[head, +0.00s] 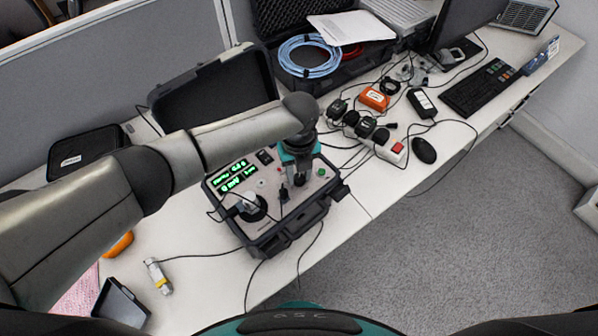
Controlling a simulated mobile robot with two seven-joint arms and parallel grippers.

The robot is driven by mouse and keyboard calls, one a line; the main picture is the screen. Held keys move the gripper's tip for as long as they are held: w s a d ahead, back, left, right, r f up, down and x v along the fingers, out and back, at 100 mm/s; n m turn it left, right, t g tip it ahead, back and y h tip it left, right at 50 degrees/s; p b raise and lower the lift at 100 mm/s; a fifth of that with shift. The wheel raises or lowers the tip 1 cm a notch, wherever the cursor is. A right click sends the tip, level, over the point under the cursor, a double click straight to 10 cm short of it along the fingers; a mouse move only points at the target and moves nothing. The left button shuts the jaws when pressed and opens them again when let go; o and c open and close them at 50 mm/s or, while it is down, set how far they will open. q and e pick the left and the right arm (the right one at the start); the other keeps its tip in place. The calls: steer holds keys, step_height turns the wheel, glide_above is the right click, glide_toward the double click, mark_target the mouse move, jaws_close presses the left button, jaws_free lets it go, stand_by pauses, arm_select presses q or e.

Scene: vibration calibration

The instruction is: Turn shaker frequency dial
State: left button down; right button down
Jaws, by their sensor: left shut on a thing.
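The shaker unit (268,222) is a dark open case with a light control panel, standing on the white desk. Its display (236,175) glows with green digits, too small to read surely. A round black shaker mount (252,207) with a small sensor on top sits at the panel's left. My left gripper (299,181) points down onto the panel's right part, its fingers closed at the frequency dial. The dial itself is mostly hidden by the fingers. My right gripper is not in view.
A power strip (378,140) with several plugs, a black mouse (424,150) and a keyboard (480,87) lie to the right. Cables cross the desk's front edge.

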mark_target(299, 178)
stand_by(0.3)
arm_select(q)
steer(key=c, duration=0.5)
jaws_free()
step_height(299, 178, up, 15)
steer(key=shift+r+p, duration=0.15)
steer(key=shift+p, duration=0.4)
